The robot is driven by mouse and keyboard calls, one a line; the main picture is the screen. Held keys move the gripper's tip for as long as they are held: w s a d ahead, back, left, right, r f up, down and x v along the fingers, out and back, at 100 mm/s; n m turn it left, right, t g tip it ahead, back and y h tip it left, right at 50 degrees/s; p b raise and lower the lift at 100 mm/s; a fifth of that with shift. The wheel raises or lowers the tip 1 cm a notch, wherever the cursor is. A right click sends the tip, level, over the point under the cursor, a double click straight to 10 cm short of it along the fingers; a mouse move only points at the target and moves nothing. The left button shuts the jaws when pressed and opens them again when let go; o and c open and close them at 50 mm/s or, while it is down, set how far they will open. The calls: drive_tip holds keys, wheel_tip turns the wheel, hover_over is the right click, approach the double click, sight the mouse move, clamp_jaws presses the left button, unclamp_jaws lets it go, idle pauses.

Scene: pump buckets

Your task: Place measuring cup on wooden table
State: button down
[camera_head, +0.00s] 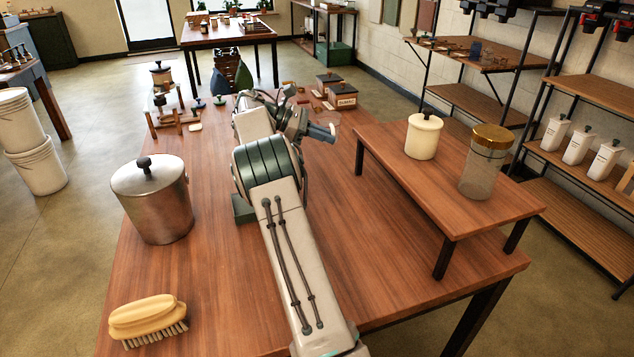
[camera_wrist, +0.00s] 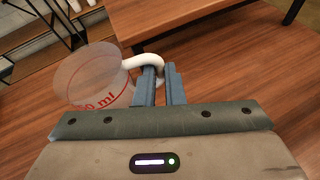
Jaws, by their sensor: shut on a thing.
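The measuring cup (camera_wrist: 92,75) is clear with red markings and a white handle (camera_wrist: 150,60). In the wrist view my gripper (camera_wrist: 162,85) has its blue-grey fingers shut on the handle, with the cup body to the left of the fingers. In the head view my gripper (camera_head: 328,132) is over the far part of the wooden table (camera_head: 385,265), left of the raised shelf. The cup is hard to make out there, mostly a faint clear shape by the fingertips. I cannot tell whether its base touches the tabletop.
A raised wooden shelf (camera_head: 415,175) on the right bears a cream canister (camera_head: 423,138) and a gold-lidded jar (camera_head: 482,165). A metal pot (camera_head: 155,205) and a brush (camera_head: 147,318) stand at the left. Small boxes (camera_head: 342,97) sit at the far end. The table's front right is clear.

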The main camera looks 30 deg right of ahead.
drive_tip(key=s+a+f+b, duration=0.1)
drive_tip(key=s+f, duration=0.1)
drive_tip(key=s, duration=0.1)
drive_tip(key=s+a+f+b, duration=0.1)
drive_tip(key=s+f, duration=0.1)
drive_tip(key=s+a+f+b, duration=0.1)
drive_tip(key=s+a+f, duration=0.1)
drive_tip(key=s, duration=0.1)
drive_tip(key=shift+s, duration=0.35)
wheel_tip(320, 180, down, 4)
drive_tip(key=shift+f+b, duration=0.1)
drive_tip(key=shift+b, duration=0.7)
drive_tip(key=shift+a, duration=0.1)
drive_tip(key=c, duration=1.5)
unclamp_jaws()
